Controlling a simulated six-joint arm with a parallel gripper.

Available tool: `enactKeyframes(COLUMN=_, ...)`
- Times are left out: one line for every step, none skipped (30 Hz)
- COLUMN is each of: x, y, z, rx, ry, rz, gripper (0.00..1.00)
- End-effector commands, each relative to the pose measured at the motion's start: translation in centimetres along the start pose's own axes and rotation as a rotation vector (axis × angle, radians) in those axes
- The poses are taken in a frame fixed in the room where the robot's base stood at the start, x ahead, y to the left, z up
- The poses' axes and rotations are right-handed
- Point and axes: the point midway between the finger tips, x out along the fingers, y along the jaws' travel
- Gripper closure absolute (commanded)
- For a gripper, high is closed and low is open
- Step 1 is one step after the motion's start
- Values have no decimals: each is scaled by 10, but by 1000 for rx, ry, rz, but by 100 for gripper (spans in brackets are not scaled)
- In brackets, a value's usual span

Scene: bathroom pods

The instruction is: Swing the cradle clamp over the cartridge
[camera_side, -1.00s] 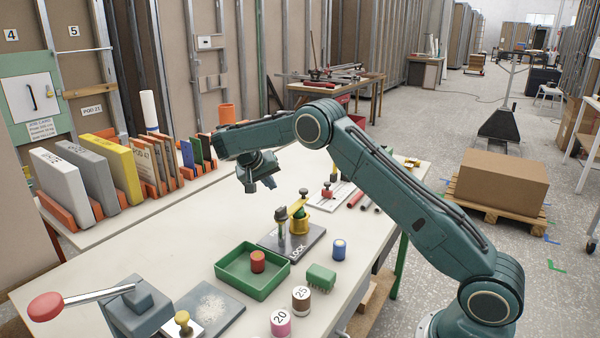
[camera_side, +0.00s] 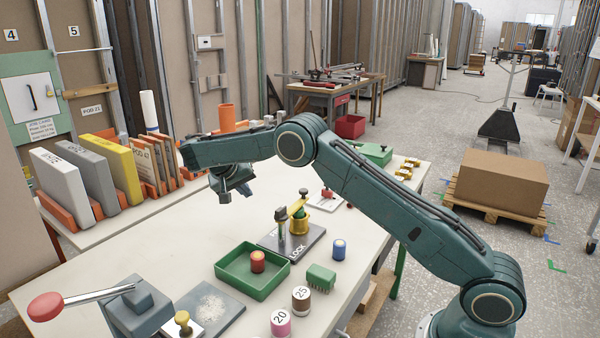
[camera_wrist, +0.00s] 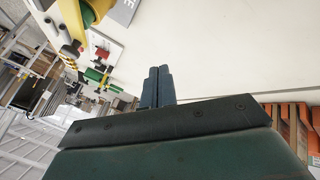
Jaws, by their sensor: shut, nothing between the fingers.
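The cradle clamp (camera_side: 297,207), a yellow arm with a dark knob, sits above a yellow base on a grey plate (camera_side: 311,243) marked LOCK. A dark upright post (camera_side: 281,222) stands in front of it on the plate. In the wrist view the yellow clamp (camera_wrist: 68,18) shows at the top left, with a green rounded part beside it, cut by the frame edge. I cannot tell whether that part is the cartridge. My gripper (camera_side: 224,197) is shut and empty, above the table to the left of the clamp and apart from it. Its closed fingers also show in the wrist view (camera_wrist: 157,75).
A green tray (camera_side: 231,277) holding a red cylinder (camera_side: 258,261) is in front of the plate. A blue cylinder (camera_side: 339,250) and a green block (camera_side: 320,277) stand to its right. Boards in orange racks (camera_side: 83,215) line the left. The table left of the plate is clear.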

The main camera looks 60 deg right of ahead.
Motion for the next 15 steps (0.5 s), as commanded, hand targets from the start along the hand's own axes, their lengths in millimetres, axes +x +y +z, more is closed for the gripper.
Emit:
enactKeyframes(x=-1, y=-1, z=1, rx=-11, ry=4, rz=-5, gripper=100)
enactKeyframes(x=-2, y=-1, z=2, rx=-16, ry=8, rz=-8, gripper=100)
enactKeyframes(x=-3, y=-2, z=2, rx=-26, ry=13, rz=-13, gripper=100)
enactKeyframes(x=-4, y=-3, z=3, rx=-34, ry=18, rz=-17, gripper=100)
enactKeyframes(x=-5, y=-4, z=3, rx=-41, ry=22, rz=-22, gripper=100)
enactKeyframes(x=-5, y=-5, z=4, rx=-53, ry=27, rz=-28, gripper=100)
enactKeyframes(x=-6, y=-6, z=5, rx=-62, ry=32, rz=-32, gripper=100)
enactKeyframes(x=-7, y=-7, z=6, rx=-71, ry=38, rz=-37, gripper=100)
enactKeyframes(x=-9, y=-8, z=7, rx=-83, ry=44, rz=-44, gripper=100)
enactKeyframes(x=-10, y=-9, z=8, rx=-94, ry=49, rz=-49, gripper=100)
enactKeyframes(x=-10, y=-10, z=9, rx=-105, ry=55, rz=-55, gripper=100)
enactKeyframes(x=-12, y=-11, z=10, rx=-118, ry=62, rz=-62, gripper=100)
enactKeyframes(x=-13, y=-12, z=11, rx=-128, ry=68, rz=-68, gripper=100)
enactKeyframes(x=-14, y=-12, z=12, rx=-138, ry=73, rz=-73, gripper=100)
enactKeyframes(x=-15, y=-14, z=13, rx=-153, ry=82, rz=-81, gripper=100)
